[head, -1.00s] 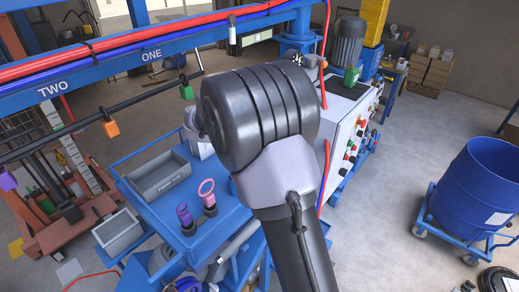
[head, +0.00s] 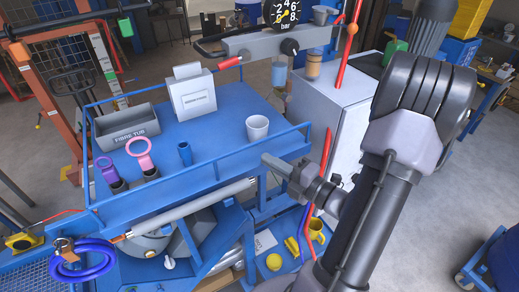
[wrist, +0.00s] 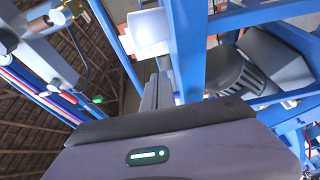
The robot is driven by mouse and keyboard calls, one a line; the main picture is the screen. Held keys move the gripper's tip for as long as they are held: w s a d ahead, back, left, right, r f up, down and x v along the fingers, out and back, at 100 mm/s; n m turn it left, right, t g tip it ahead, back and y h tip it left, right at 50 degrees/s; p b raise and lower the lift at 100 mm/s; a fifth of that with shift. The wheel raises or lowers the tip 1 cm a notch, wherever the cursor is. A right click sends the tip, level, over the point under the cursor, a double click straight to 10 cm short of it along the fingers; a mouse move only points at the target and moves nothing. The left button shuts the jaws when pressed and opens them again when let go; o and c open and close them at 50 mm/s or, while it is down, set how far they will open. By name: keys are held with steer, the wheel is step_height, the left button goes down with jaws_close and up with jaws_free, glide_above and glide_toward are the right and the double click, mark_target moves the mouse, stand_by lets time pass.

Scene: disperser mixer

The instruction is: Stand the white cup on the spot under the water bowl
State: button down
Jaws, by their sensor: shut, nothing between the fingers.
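The white cup (head: 257,128) stands upright on the blue tray top (head: 225,108), near its right front corner and behind the rail. My gripper (head: 268,160) is shut and empty, just in front of the cup, by the rail, and apart from the cup. In the wrist view my fingers (wrist: 157,92) point toward a white rounded thing (wrist: 149,33), probably the cup, beside a blue bar. I cannot tell for certain which vessel is the water bowl; a small grey one (head: 325,15) sits high at the balance arm's right end. The spot under it is not clearly visible.
A blue front rail (head: 215,162) edges the tray. A grey fibre tub (head: 125,125), a white labelled box (head: 193,94), ring-handled tools (head: 139,150) and a blue holder (head: 185,152) stand there. A balance arm with dial (head: 287,14) overhangs behind. A white cabinet (head: 335,110) stands right.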

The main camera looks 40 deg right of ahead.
mark_target(261, 136)
steer(key=w, duration=0.1)
steer(key=w+a, duration=0.2)
steer(key=w, duration=0.1)
steer(key=shift+a+r+p, duration=0.2)
steer(key=shift+a+p, duration=0.05)
steer(key=shift+p, duration=0.15)
steer(key=w, duration=0.2)
steer(key=w+d+p, duration=0.1)
steer(key=w, duration=0.2)
steer(key=shift+w+d, duration=0.3)
steer(key=shift+w, duration=0.05)
steer(key=d, duration=0.1)
steer(key=s+d+p, duration=0.1)
steer(key=d, duration=0.1)
steer(key=shift+s+d+f, duration=0.1)
steer(key=shift+s+f, duration=0.05)
steer(key=shift+w+a, duration=0.2)
steer(key=shift+a, duration=0.1)
steer(key=d, duration=0.2)
steer(key=s+d, duration=0.1)
steer(key=d, duration=0.1)
steer(key=shift+p, duration=0.35)
steer(key=shift+a, duration=0.15)
steer(key=shift+a, duration=0.1)
